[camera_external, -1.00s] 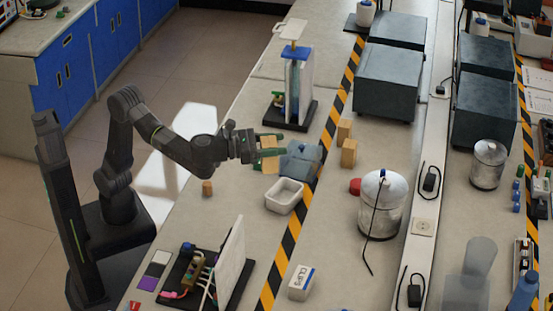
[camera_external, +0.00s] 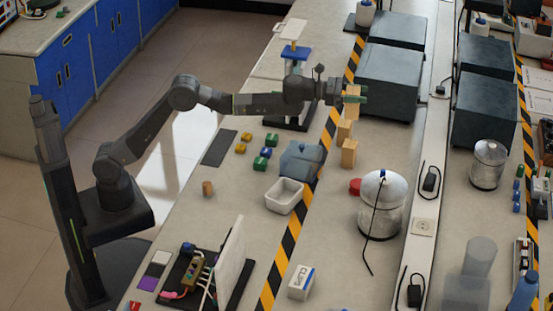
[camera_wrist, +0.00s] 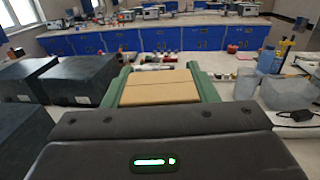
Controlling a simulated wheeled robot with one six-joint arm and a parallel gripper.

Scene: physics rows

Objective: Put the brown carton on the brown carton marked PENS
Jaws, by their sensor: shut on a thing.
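My gripper (camera_external: 355,95) has green fingers and is shut on a brown carton (camera_external: 352,99), holding it raised above the bench. The held carton (camera_wrist: 158,88) also shows between both fingers in the wrist view. Two other brown cartons stand on the bench below the gripper: one farther back (camera_external: 344,132) and one nearer the camera (camera_external: 349,155). No PENS marking can be read on either of them from this side. The held carton is apart from both, by how much in height I cannot tell.
A blue-grey lumpy object (camera_external: 302,160) and a white tray (camera_external: 284,196) lie left of the standing cartons. A dark box (camera_external: 388,83) stands behind right, a metal canister (camera_external: 380,205) in front right. A white CLIPS carton (camera_external: 301,283) is at the front.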

